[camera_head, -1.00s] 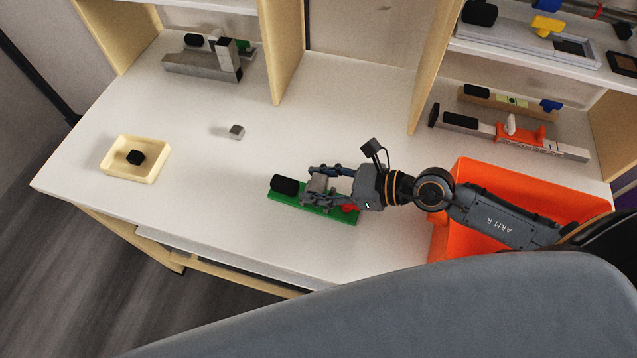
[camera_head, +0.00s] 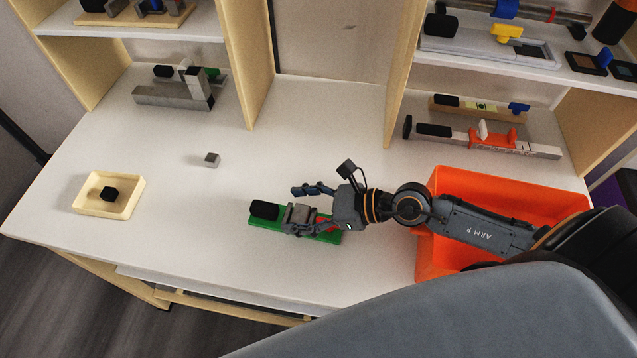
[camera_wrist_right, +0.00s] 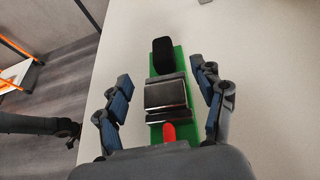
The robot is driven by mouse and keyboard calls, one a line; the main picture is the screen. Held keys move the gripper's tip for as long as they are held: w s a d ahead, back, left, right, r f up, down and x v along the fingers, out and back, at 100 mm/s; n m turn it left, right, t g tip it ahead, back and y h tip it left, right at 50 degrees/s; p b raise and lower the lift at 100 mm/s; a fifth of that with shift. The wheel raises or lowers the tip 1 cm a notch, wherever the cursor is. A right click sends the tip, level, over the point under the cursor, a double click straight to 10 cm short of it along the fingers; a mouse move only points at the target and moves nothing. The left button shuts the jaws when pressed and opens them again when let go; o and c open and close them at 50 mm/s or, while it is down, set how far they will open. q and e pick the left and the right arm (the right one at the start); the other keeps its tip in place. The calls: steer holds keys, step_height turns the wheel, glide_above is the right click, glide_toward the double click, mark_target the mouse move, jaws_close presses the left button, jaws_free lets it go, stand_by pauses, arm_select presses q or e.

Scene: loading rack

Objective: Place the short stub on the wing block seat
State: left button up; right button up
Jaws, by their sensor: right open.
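A green base (camera_head: 332,238) lies on the table with a black block (camera_head: 264,209) at its left end and a red part (camera_head: 326,222) toward the right. A short grey metal block (camera_head: 299,217), which looks like the stub, sits on the base between them; it also shows in the right wrist view (camera_wrist_right: 165,95). My right gripper (camera_head: 294,210) is open, with one finger on each side of the grey block and a gap to it. The palm hides part of the base's near end in the wrist view.
A small grey cube (camera_head: 212,159) stands alone on the table. A cream tray (camera_head: 82,209) holds a black piece (camera_head: 109,194). An orange bin (camera_head: 433,255) stands under my right arm. Grey fixtures (camera_head: 170,97) and an orange-marked tool (camera_head: 490,140) lie at the back.

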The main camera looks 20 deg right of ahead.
steer(key=shift+r, duration=0.25)
steer(key=shift+r+p, duration=0.5)
steer(key=shift+p, duration=0.1)
steer(key=b+v, duration=0.1)
steer(key=v, duration=0.1)
steer(key=b+v, duration=0.1)
steer(key=v, duration=0.1)
steer(key=b+v, duration=0.1)
steer(key=v, duration=0.1)
steer(key=shift+s+d+f, duration=0.25)
steer(key=shift+s+d, duration=0.05)
steer(key=shift+b+v, duration=0.4)
steer(key=shift+v, duration=0.65)
steer(key=p+v, duration=0.2)
steer(key=v, duration=0.1)
steer(key=shift+d+r, duration=0.1)
steer(key=shift+r, duration=0.2)
steer(key=shift+w, duration=0.1)
